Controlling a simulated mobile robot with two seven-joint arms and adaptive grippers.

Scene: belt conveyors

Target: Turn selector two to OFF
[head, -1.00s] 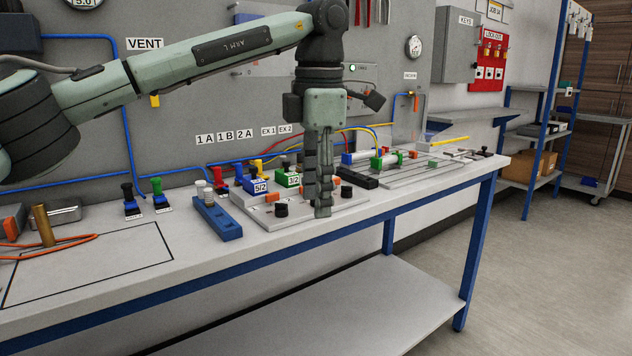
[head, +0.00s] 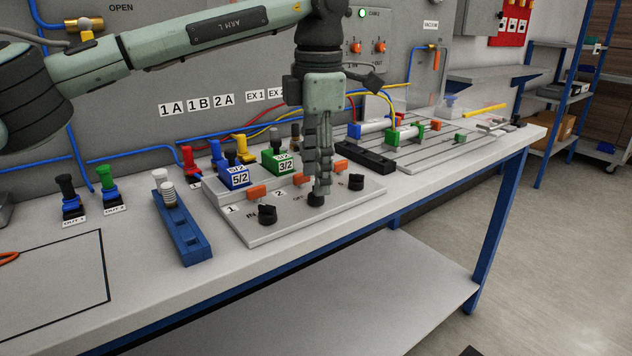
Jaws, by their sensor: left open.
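The pale selector board (head: 262,234) lies on the bench with three black knobs in a row. The left knob (head: 267,214) stands by the number 1. The middle knob (head: 316,199), selector two, is partly hidden by my left gripper. The right knob (head: 356,181) stands clear. My left gripper (head: 321,188) points straight down, open, with its fingertips at the middle knob. I cannot tell whether they touch it. The fingers also cover part of the lettering, so the knob's setting cannot be read. My right gripper is not in view.
Orange blocks (head: 257,192) sit behind the knobs. Valves marked 5/2 (head: 233,177) and 3/2 (head: 278,161) stand at the board's back. A blue rack (head: 182,230) is on the left. A slotted plate with cylinders (head: 440,150) lies on the right. The front bench strip is clear.

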